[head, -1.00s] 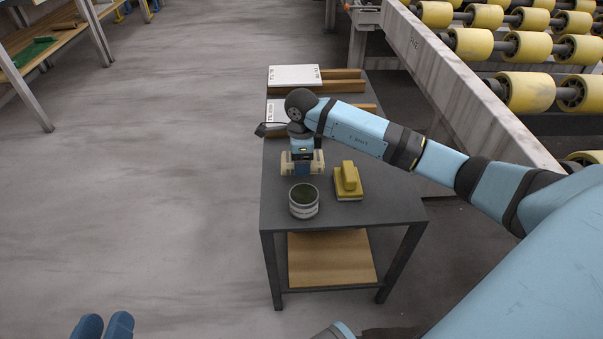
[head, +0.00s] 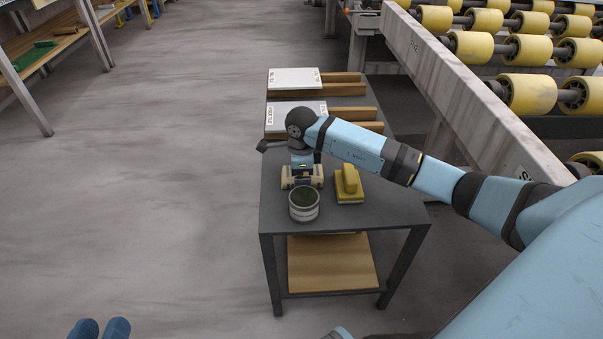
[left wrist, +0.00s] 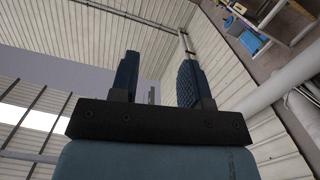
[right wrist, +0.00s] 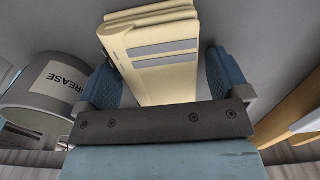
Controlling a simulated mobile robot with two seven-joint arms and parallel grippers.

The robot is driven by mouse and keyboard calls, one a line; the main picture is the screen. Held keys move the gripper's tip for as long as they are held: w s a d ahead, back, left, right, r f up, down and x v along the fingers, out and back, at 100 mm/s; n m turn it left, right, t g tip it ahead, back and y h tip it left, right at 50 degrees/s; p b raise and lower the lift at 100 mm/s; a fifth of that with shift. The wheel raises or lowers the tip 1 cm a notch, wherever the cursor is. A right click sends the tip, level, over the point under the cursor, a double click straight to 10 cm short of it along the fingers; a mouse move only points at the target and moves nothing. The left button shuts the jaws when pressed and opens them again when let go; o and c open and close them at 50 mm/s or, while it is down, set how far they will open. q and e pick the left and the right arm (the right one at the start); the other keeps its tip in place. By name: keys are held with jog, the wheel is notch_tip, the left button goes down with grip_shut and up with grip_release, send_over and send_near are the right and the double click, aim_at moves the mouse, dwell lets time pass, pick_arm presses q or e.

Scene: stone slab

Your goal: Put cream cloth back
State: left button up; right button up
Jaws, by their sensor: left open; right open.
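The folded cream cloth (head: 302,183) is on the grey table behind the grease can, partly covered by my right gripper in the head view. In the right wrist view the cloth (right wrist: 165,60) lies between the spread fingers of my right gripper (right wrist: 165,82), with two grey stripes on it. The right gripper is open around the cloth; whether either finger touches it I cannot tell. My left gripper (head: 101,329) is open and empty at the bottom left of the head view, far from the table. Its fingers show apart in the left wrist view (left wrist: 158,82).
The grease can (head: 304,205) stands close in front of the cloth and left of the right gripper in its wrist view (right wrist: 45,95). A yellow block with a handle (head: 348,184) is to the right. Pale slabs (head: 294,78) on wooden bars lie behind. A roller conveyor (head: 450,85) runs alongside.

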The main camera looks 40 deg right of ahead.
pick_arm(q)
jog(key=shift+r, duration=0.1)
